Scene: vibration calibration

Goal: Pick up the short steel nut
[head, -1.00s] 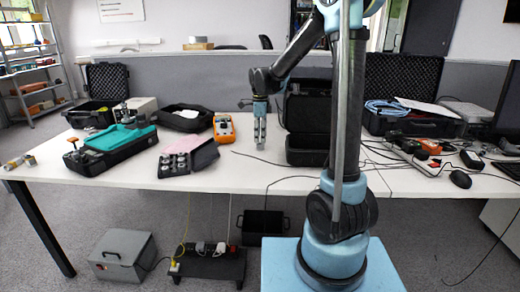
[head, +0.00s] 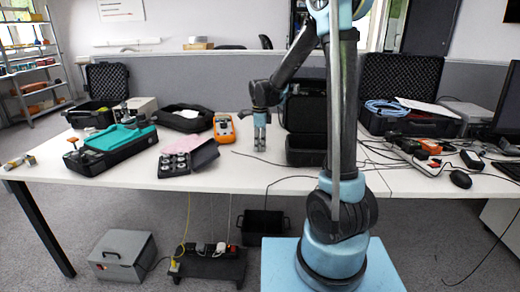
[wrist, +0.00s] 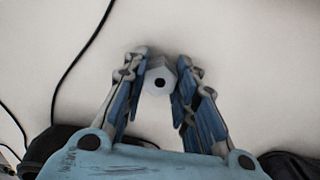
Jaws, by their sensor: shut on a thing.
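The short steel nut (wrist: 160,73) shows in the wrist view as a pale grey hexagonal piece with a dark round hole. It sits between the fingertips of my gripper (wrist: 161,78), which is shut on it. In the head view my gripper (head: 260,146) points down at the white table, left of the open black case. The nut is too small to make out there, and I cannot tell whether it touches the table.
A black case (head: 306,142) stands right of my gripper. An orange meter (head: 223,127), a tray of metal parts (head: 174,164) and a teal-topped case (head: 121,137) lie to the left. A black cable (wrist: 82,52) runs across the table near my gripper.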

